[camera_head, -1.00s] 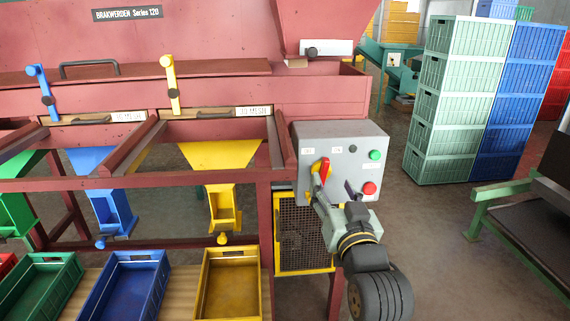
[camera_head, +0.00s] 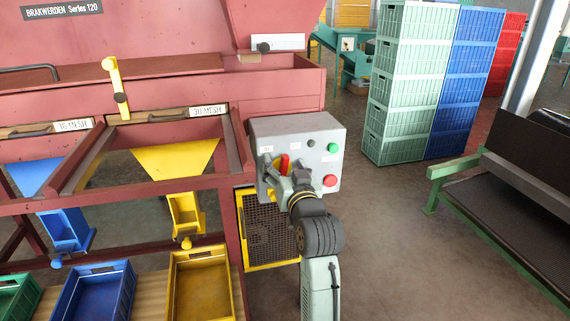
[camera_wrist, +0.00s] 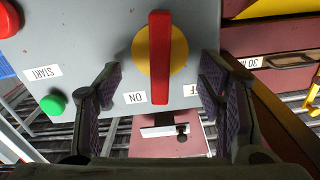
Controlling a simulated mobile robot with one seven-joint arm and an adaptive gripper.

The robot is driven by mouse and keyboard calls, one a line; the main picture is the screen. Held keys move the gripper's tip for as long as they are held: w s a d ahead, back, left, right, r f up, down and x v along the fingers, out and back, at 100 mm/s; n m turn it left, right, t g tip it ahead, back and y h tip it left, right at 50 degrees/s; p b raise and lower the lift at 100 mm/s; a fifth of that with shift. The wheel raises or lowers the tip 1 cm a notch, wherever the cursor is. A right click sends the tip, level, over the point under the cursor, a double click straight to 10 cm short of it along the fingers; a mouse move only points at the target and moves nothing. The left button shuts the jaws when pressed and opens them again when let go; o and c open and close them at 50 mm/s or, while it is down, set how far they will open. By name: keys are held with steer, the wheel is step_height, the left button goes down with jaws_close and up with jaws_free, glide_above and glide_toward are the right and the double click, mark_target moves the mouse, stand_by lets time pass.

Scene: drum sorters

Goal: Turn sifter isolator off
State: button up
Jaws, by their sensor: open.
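The sifter isolator is a red bar handle (camera_wrist: 160,58) on a yellow disc (camera_wrist: 180,52), on the grey control box (camera_head: 325,150). The red handle also shows in the head view (camera_head: 284,162), partly hidden by my gripper. In the wrist view, which is upside down, the handle stands vertical. Its end lies between an ON label (camera_wrist: 135,97) and a partly hidden OFF label (camera_wrist: 205,86). My gripper (camera_wrist: 158,95) is open, one finger on each side of the handle's end in the picture, with gaps on both sides. I cannot tell how deep the fingers reach.
A green button (camera_head: 333,147) and a red button (camera_head: 330,181) sit on the box, right of the handle. Below is a yellow-framed mesh guard (camera_head: 268,228). The red sorter frame (camera_head: 235,150) stands left. Crate stacks (camera_head: 405,95) and a green-framed conveyor (camera_head: 440,175) stand right, with open floor between.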

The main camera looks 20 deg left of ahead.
steer(key=shift+w, duration=0.1)
steer(key=shift+c, duration=0.4)
steer(key=c, duration=1.1)
